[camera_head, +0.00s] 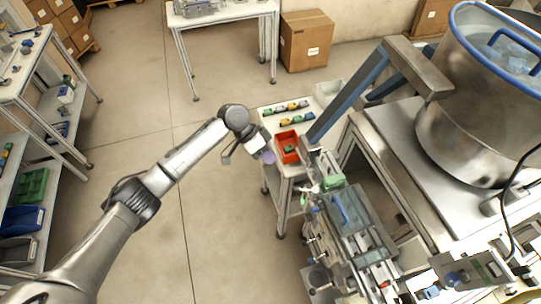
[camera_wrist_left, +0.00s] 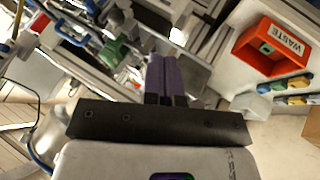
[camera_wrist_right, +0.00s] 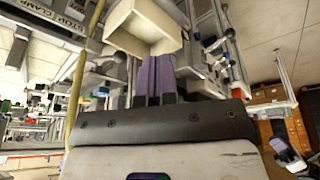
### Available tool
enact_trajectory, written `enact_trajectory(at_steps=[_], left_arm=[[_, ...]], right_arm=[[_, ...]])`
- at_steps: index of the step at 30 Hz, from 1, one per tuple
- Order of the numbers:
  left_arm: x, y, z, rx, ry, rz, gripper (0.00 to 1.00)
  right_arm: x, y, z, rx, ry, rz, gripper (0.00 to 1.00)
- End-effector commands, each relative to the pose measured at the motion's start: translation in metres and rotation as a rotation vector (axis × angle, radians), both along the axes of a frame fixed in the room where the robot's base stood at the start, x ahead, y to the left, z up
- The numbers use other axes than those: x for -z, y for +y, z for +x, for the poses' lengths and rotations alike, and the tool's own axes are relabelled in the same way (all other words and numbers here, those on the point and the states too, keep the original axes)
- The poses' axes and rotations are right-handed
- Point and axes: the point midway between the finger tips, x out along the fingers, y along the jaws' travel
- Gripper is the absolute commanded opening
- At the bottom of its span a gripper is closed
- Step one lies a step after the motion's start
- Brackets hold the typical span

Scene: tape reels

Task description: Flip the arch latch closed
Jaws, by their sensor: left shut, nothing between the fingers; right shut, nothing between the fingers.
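A narrow grey machine (camera_head: 362,235) with several clamps and rails stands right of centre in the head view. A blue arch-shaped piece (camera_wrist_left: 72,30) and a green part (camera_wrist_left: 118,48) on it show in the left wrist view. I cannot tell for sure which part is the arch latch or how it stands. My left gripper (camera_head: 268,157) is shut and empty, left of the machine and apart from it. Its purple fingers (camera_wrist_left: 162,75) touch each other in its wrist view. My right gripper (camera_wrist_right: 155,77) is shut and empty, below a cream box-shaped part (camera_wrist_right: 143,25).
A red waste bin (camera_head: 287,147) and small coloured parts (camera_head: 292,113) sit on a side table by my left gripper. A large steel drum (camera_head: 480,110) and a slanted blue-and-grey frame (camera_head: 350,95) stand right of it. The floor (camera_head: 215,235) on the left is clear.

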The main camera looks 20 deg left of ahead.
Motion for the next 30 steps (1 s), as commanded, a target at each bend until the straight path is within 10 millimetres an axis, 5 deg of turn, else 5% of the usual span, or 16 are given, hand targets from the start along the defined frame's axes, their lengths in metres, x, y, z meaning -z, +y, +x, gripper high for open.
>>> enact_trajectory(at_steps=[11,21,30], left_arm=[[0.053,-0.046,-0.001,0.0,0.003,0.001,0.0],[0.047,-0.072,-0.022,0.0,0.0,0.002,0.0],[0.048,-0.076,-0.025,-0.002,0.001,0.001,0.0]], right_arm=[[-0.018,0.002,0.0,0.005,0.0,0.008,0.0],[-0.039,0.003,0.0,0.006,0.0,0.009,0.0],[-0.04,0.001,0.0,0.001,0.0,0.002,0.0]])
